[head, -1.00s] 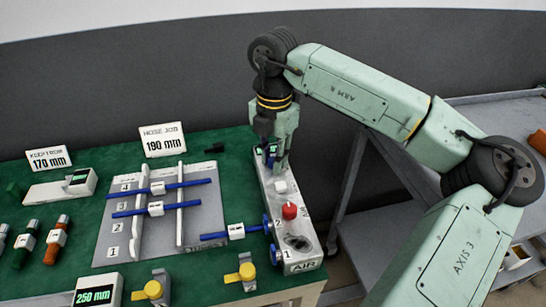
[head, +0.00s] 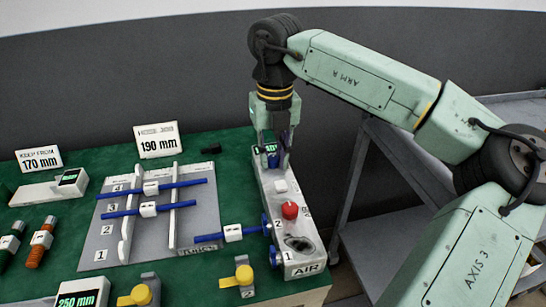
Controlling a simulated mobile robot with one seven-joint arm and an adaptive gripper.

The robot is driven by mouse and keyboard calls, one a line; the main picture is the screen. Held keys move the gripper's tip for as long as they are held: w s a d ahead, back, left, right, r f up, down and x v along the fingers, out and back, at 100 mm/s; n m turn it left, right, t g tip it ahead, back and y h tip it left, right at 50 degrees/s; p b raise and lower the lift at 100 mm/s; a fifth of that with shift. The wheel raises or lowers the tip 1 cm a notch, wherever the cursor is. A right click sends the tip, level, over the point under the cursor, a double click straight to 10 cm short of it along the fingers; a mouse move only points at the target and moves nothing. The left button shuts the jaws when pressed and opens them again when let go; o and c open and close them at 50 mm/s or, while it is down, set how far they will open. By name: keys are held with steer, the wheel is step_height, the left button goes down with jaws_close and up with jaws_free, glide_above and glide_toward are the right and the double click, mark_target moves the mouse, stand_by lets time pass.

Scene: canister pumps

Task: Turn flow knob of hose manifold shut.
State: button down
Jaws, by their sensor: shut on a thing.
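The hose manifold (head: 303,245) is a long grey block marked AIR at the right of the green bench, with blue ports numbered 1 and 2 on its left side. My gripper (head: 272,157) points down at the manifold's far end, one finger on each side. It is shut on the flow knob, which is mostly hidden between the fingers. A small dark display with green digits (head: 271,149) shows there. A blue hose with a white tag (head: 233,233) reaches port 2.
A grey rack (head: 190,228) with two blue hoses lies left of the manifold. Yellow clamps (head: 244,274) stand in front. Signs read 190 mm (head: 157,140) and 170 mm (head: 39,159). A grey shelf (head: 385,230) stands right of the bench.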

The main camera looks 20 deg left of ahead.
mark_target(274, 158)
steer(key=n, duration=0.4)
steer(key=shift+n, duration=0.3)
stand_by(0.3)
steer(key=c, duration=1.4)
jaws_free()
step_height(274, 158, up, 12)
steer(key=shift+w+r, duration=0.1)
